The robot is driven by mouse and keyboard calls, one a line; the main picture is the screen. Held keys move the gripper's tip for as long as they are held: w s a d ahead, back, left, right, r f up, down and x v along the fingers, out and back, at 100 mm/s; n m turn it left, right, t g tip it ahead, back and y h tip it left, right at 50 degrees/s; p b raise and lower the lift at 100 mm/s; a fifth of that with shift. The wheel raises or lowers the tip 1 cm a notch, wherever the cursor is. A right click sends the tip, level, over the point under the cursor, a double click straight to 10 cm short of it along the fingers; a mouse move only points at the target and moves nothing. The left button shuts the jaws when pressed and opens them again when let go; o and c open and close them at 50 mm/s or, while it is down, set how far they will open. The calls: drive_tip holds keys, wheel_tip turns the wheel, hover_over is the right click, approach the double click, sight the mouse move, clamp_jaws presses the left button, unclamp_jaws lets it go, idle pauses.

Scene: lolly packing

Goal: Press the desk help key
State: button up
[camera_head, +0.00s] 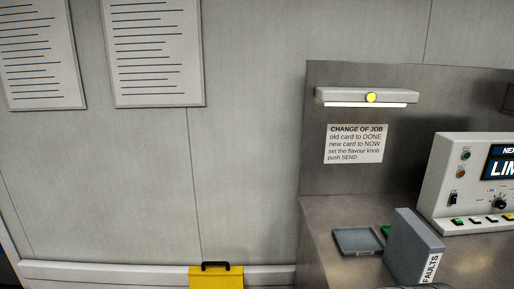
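A grey control console (439,183) stands on the metal desk at the right edge, cut off by the frame. Its lit display (501,168) shows part of a word, "LIM". Along its lower front is a row of small keys, with a green key (457,221) at the left end; labels are too small to read. A round yellow button (371,97) sits on the front of the lamp bar (335,95) above the desk. I cannot tell which of these is the desk help key. My gripper does not show in this view.
A grey upright holder marked FAULTS (415,247) stands on the desk (330,215) in front of the console. A CHANGE OF JOB notice (355,144) hangs on the back panel. A yellow case (216,278) stands low by the wall.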

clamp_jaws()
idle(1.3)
